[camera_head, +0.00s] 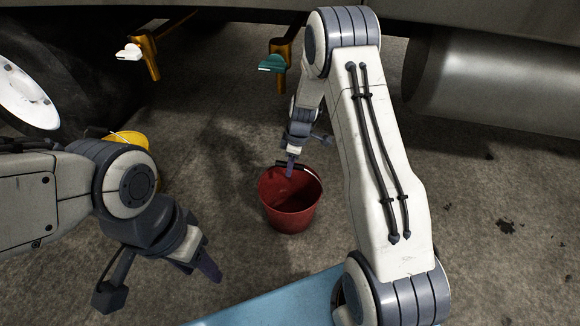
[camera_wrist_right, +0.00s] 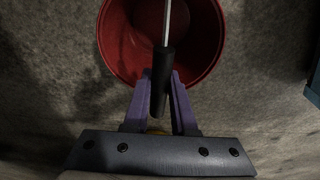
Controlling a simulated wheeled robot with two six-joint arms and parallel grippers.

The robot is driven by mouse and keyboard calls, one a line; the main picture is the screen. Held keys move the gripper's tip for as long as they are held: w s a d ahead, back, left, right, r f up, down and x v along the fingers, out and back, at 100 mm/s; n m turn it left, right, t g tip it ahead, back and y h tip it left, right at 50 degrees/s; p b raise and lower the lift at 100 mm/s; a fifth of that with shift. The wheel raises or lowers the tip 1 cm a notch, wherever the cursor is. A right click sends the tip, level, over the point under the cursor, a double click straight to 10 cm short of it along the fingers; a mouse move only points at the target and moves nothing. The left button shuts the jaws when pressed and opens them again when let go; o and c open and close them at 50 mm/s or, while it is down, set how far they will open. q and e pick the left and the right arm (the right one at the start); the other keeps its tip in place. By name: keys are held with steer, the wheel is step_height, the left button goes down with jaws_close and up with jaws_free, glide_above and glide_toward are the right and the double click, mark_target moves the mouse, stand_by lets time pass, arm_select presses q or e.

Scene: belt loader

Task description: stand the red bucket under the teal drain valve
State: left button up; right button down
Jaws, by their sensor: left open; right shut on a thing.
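The red bucket (camera_head: 291,210) is upright in the middle of the head view, in front of the teal drain valve (camera_head: 273,63). It cannot be told whether its base touches the ground. My right gripper (camera_head: 290,168) is over its rim, shut on the black grip of its handle. In the right wrist view my purple fingers (camera_wrist_right: 161,100) hold this grip, with the red bucket (camera_wrist_right: 205,45) beyond it. The valve hangs on a brass pipe from the vehicle's underside. My left gripper (camera_head: 205,270) is at the lower left, open and empty, away from the bucket.
A white valve (camera_head: 129,52) on a brass pipe hangs left of the teal one. A yellow bucket (camera_head: 130,140) stands behind my left arm, partly hidden. A wheel (camera_head: 28,95) is at the left and a grey tank (camera_head: 500,95) at the right. The ground between is clear.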

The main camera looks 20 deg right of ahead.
steer(key=c, duration=0.7)
jaws_free()
steer(key=shift+c, duration=0.2)
step_height(320, 180, up, 12)
steer(key=s+d+p, duration=0.1)
steer(key=p, duration=0.6)
steer(key=shift+d, duration=0.25)
steer(key=shift+r, duration=0.1)
